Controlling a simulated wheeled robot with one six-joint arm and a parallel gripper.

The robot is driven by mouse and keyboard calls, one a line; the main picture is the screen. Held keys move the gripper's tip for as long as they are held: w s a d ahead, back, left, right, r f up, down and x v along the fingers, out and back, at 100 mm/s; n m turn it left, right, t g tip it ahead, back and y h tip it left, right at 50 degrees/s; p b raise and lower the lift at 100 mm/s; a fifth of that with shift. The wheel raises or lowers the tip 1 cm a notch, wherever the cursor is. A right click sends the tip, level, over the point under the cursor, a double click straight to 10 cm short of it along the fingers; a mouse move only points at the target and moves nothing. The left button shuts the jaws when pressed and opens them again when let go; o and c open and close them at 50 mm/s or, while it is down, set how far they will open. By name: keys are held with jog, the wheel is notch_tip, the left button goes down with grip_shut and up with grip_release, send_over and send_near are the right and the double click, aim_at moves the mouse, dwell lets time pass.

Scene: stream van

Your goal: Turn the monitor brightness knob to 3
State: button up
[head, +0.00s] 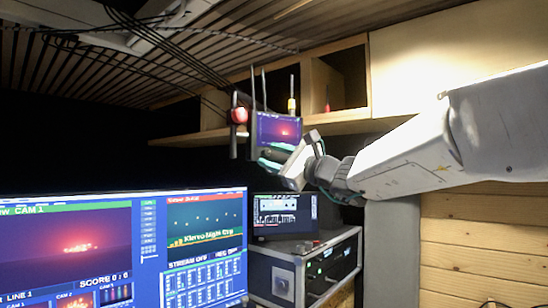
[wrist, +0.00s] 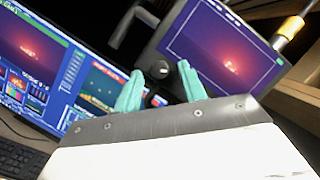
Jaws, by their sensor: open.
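The small monitor (head: 279,129) hangs below the wooden shelf in the head view, its screen showing a red glow. It fills the upper right of the wrist view (wrist: 228,48). A dark round knob (wrist: 159,70) with a pale mark is on its lower left frame; I cannot read any numbers on it. My gripper (head: 272,156) is just below the monitor in the head view. In the wrist view its two green fingers are apart, one to either side of the knob in the picture. I cannot tell whether they touch it.
A large monitor (head: 120,250) stands at the lower left. A smaller screen (head: 285,215) sits on a rack case (head: 325,265). Antennas and a red-ended part (head: 239,115) are beside the small monitor. Cables hang above, and the shelf (head: 330,126) is close behind.

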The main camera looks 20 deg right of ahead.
jog(key=v, duration=0.7)
jog(key=shift+s+d, duration=0.2)
jog(key=shift+s, duration=0.05)
jog(key=s+a+f+n+g+h, duration=0.1)
jog(key=s+a+f+n+g, duration=0.25)
jog(key=f, duration=0.35)
jog(key=s+a+f+n+g, duration=0.2)
jog(key=s+f+n+g, duration=0.15)
jog(key=f, duration=0.35)
jog(key=s+a+f+n+g+h, duration=0.1)
jog(key=s+a+f+n+g, duration=0.15)
jog(key=s+f+g, duration=0.35)
jog(key=s+d+f+n+g+h, duration=0.1)
jog(key=s+d+f+n+h, duration=0.2)
jog(key=s+f, duration=0.4)
jog(key=s+d+f+n+g+h, duration=0.2)
jog(key=s+f+n+h, duration=0.4)
jog(key=s, duration=0.5)
jog(key=shift+d+f+n+h, duration=0.3)
jog(key=shift+d+f+n, duration=0.05)
jog(key=shift+n, duration=0.1)
